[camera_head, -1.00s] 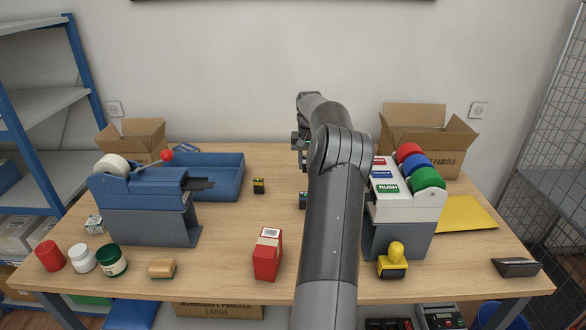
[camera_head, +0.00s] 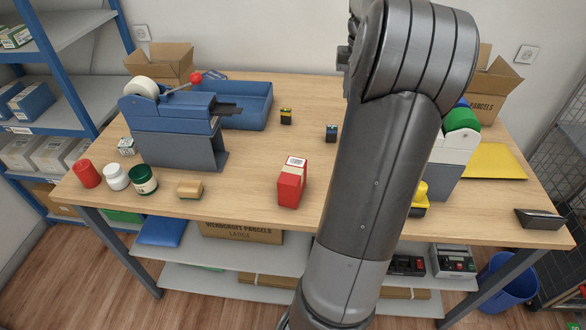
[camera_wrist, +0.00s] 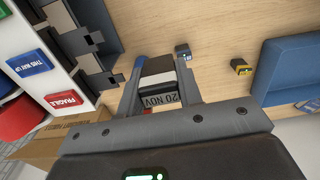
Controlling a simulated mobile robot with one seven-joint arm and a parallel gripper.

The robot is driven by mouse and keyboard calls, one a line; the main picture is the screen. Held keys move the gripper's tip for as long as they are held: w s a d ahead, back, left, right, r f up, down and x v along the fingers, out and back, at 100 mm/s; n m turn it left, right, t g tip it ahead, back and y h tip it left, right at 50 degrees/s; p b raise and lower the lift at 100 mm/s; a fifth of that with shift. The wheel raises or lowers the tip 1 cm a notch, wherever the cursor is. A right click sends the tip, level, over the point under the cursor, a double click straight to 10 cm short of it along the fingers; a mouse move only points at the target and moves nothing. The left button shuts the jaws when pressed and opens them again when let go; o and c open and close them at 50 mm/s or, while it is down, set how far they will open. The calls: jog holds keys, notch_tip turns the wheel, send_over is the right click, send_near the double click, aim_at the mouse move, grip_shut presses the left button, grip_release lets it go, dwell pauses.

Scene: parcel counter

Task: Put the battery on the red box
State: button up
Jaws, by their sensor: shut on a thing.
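The red box (camera_head: 290,188) stands upright near the table's front middle, with a white barcode label on top. Two small battery-like blocks stand behind it: a yellow-and-black one (camera_head: 286,117) and a blue-and-black one (camera_head: 331,133). Both also show on the table in the wrist view, the yellow one (camera_wrist: 241,67) and the blue one (camera_wrist: 183,50). My gripper (camera_wrist: 160,75) is shut on a dark block (camera_wrist: 156,68) with a white band and a "20 NOV" plate. In the head view my arm hides the gripper and its load.
A blue tape machine (camera_head: 170,125) and blue tray (camera_head: 250,105) stand at left. Jars and a wooden-handled block (camera_head: 190,189) line the front left. A yellow stamp (camera_head: 419,197) and yellow envelope (camera_head: 485,161) lie at right. Bare table surrounds the red box.

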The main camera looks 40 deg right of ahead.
jog(key=s+a, duration=1.1)
jog(key=a, duration=0.5)
send_over(293, 170)
notch_tip(293, 170, down, 7)
jog(key=shift+f, duration=1.95)
jog(key=shift+f, duration=0.15)
jog(key=o, duration=1)
